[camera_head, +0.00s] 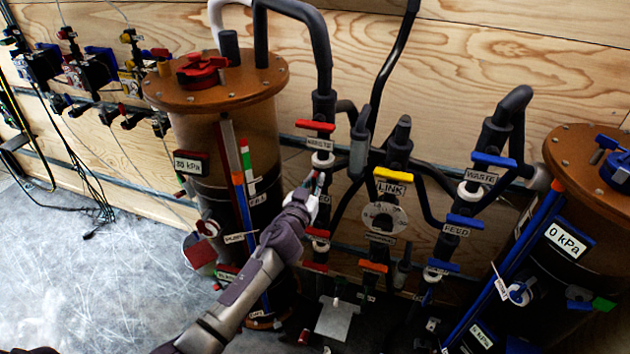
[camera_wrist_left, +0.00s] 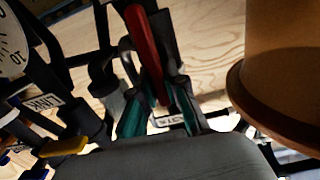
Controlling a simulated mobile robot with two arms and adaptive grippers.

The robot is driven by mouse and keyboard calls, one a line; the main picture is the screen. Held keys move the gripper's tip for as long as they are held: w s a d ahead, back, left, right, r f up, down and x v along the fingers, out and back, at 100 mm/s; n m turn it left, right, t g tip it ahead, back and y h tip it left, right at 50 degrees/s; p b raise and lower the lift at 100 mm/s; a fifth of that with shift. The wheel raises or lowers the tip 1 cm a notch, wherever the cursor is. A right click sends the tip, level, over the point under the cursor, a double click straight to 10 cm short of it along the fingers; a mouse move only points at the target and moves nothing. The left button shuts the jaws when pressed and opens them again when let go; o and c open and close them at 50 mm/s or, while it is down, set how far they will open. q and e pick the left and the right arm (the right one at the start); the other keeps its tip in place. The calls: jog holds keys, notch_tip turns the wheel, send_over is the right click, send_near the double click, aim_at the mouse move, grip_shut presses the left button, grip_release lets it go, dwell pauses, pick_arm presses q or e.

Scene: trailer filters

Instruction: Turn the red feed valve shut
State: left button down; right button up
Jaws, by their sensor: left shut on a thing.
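My left gripper (camera_head: 318,183) reaches up to the red-handled valve column right of the left tank. In the left wrist view, its teal-padded fingers (camera_wrist_left: 158,112) are shut on a red valve handle (camera_wrist_left: 147,50), which stands up between them, slightly tilted. In the head view, the gripper covers most of this handle, and I cannot read its own label. Another red handle (camera_head: 316,126) lies level above the gripper, over a partly readable label. A further red handle (camera_head: 317,267) shows below. My right gripper is not in view.
A yellow LINK handle (camera_head: 394,174) and round gauge (camera_head: 385,216) stand close right of the gripper. Blue handles sit farther right, one above a FEED label (camera_head: 456,230). Black pipes crowd the valves; the floor at left is mostly clear.

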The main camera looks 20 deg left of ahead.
pick_arm(q)
jog(key=shift+m, duration=0.3)
jog(key=m, duration=0.2)
jog(key=d+m+b, duration=0.1)
jog(key=m, duration=0.2)
jog(key=f+m, duration=0.1)
jog(key=m, duration=0.2)
jog(key=shift+d+b, duration=0.3)
jog(key=shift+b, duration=0.1)
jog(key=m, duration=0.4)
jog(key=shift+d+f+m+b, duration=0.2)
jog(key=shift+f+m+b, duration=0.1)
jog(key=shift+m+b, duration=0.1)
jog(key=shift+d+f+m, duration=0.1)
jog(key=shift+f+m, duration=0.1)
jog(key=shift+m, duration=0.95)
jog(key=shift+f+m, duration=0.2)
jog(key=shift+m, duration=0.95)
jog(key=c, duration=1.2)
grip_release()
